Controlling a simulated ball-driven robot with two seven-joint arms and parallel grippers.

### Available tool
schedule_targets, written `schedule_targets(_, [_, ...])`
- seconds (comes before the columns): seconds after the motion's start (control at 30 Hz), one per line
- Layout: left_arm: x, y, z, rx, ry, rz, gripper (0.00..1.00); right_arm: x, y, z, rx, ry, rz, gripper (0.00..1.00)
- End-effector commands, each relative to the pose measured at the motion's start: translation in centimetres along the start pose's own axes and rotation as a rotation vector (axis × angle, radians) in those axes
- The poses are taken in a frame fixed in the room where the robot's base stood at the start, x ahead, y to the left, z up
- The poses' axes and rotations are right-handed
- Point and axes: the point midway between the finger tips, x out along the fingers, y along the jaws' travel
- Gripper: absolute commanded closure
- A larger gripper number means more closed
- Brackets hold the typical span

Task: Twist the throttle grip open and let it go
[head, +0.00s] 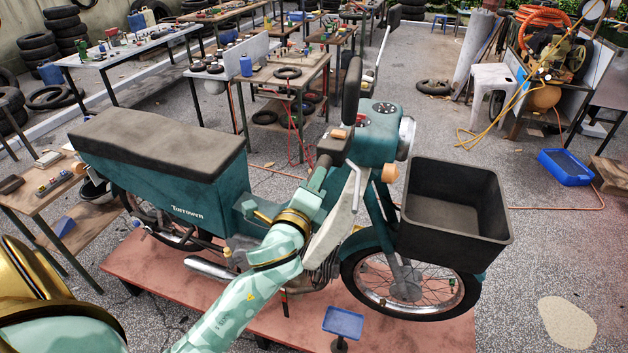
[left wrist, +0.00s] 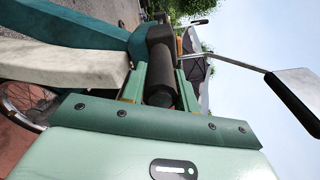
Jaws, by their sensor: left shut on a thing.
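A teal motorcycle (head: 165,160) with a dark seat stands on a low reddish platform. Its throttle grip (head: 319,176) is a dark cylinder at the near end of the handlebar; it also shows in the left wrist view (left wrist: 160,80). My left gripper (head: 313,187) reaches up from below and is shut on the grip. In the left wrist view, its two green fingers (left wrist: 161,88) lie on either side of the black cylinder. The fingers partly hide the grip in the head view. How far the grip is turned cannot be told. My right gripper is not in view.
A brake lever (head: 355,187) sticks out beside the grip. A mirror (head: 352,87) rises above the handlebar; a mirror (left wrist: 295,95) also shows in the left wrist view. A black front basket (head: 455,210) is at the right. A small blue tray (head: 343,322) stands near the platform's front edge.

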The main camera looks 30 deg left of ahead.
Motion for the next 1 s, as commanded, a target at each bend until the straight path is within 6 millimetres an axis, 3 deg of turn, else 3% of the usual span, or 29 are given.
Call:
schedule_targets(0.77, [-0.01,0.12,-0.04,-0.098,0.001,0.003,0.93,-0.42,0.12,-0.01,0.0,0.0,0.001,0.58])
schedule_targets(0.8, [-0.01,0.12,-0.04,-0.098,0.0,0.003,0.62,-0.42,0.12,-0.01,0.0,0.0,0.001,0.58])
schedule_targets(0.83, [-0.01,0.11,-0.03,-0.098,0.0,0.003,0.53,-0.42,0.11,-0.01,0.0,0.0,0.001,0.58])
schedule_targets(0.87, [-0.01,0.11,-0.03,-0.098,0.0,0.002,0.49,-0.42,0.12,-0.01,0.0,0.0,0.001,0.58])
schedule_targets(1.0, [0.0,0.07,-0.02,-0.098,0.0,0.002,0.49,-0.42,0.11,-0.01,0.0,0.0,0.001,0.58])
